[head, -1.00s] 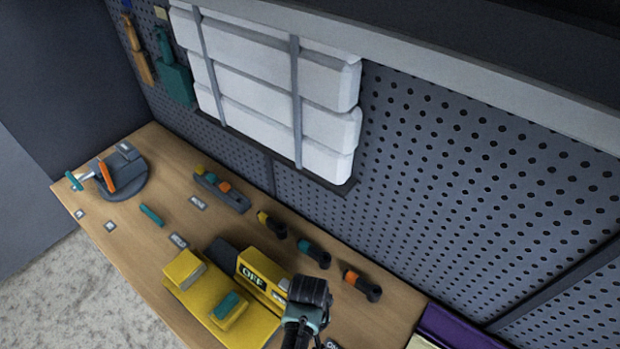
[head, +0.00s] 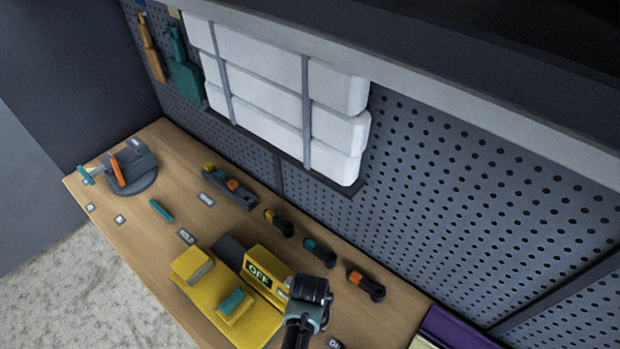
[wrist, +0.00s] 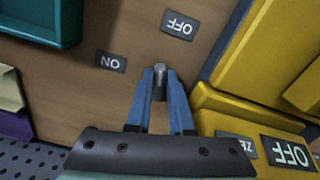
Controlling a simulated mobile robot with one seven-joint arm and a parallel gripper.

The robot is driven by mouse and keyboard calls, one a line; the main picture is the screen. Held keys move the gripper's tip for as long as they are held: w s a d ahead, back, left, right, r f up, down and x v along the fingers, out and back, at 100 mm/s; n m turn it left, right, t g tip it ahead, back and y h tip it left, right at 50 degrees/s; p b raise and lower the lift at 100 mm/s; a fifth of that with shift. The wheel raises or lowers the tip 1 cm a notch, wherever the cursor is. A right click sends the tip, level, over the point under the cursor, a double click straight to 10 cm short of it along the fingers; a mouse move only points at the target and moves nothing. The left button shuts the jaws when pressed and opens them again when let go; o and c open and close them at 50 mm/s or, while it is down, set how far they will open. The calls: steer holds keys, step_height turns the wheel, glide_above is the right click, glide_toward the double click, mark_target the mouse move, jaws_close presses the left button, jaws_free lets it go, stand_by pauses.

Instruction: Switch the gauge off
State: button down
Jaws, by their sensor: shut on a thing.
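The yellow gauge (head: 262,263) stands on the bench in the head view, with its display reading OFF. It also shows in the wrist view (wrist: 262,62), where the OFF display (wrist: 288,153) appears upside down. In the wrist view my gripper (wrist: 160,88) is shut on a small grey metal lever (wrist: 160,70), its blue fingers on either side. An OFF label (wrist: 180,24) and an ON label (wrist: 111,61) lie on the wood near the lever. The lever's base is partly hidden by the fingers. In the head view my arm hides the fingertips.
A teal tray (wrist: 38,22) and a purple item (wrist: 14,124) lie near the ON label.

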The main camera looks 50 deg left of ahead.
stand_by(0.3)
steer(key=c, duration=0.8)
jaws_free()
steer(key=shift+r, duration=0.15)
step_height(320, 180, up, 13)
steer(key=b, duration=0.1)
